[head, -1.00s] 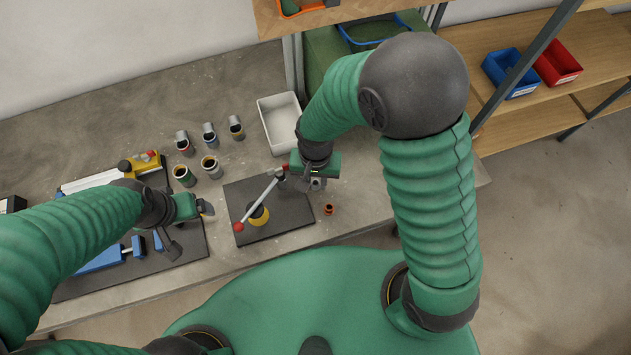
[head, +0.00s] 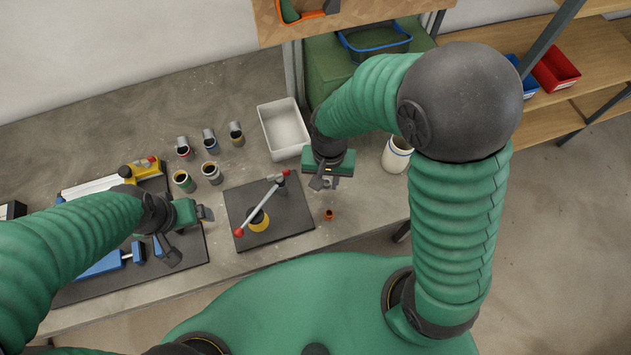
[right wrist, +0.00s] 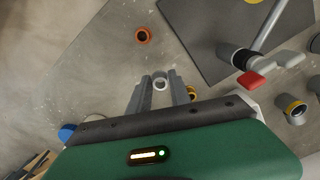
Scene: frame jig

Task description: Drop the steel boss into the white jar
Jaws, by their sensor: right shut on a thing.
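The steel boss (right wrist: 160,85) is a small light-grey ring between the fingertips of my right gripper (right wrist: 160,88) in the right wrist view. In the head view that right gripper (head: 329,181) is shut on it, right of the dark clamp board. The white jar (head: 397,155) stands on the bench to the right of the gripper, apart from it, its right side partly hidden by my arm. My left gripper (head: 190,232) hangs over the left board with its fingers apart, nothing seen between them.
A small orange-brown ring (head: 329,214) lies below the right gripper, beside the dark board (head: 290,215) with a red-tipped lever (head: 262,203). A white bin (head: 283,128) stands behind. Several small cups (head: 211,172) stand left. A shelf rises behind the bench.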

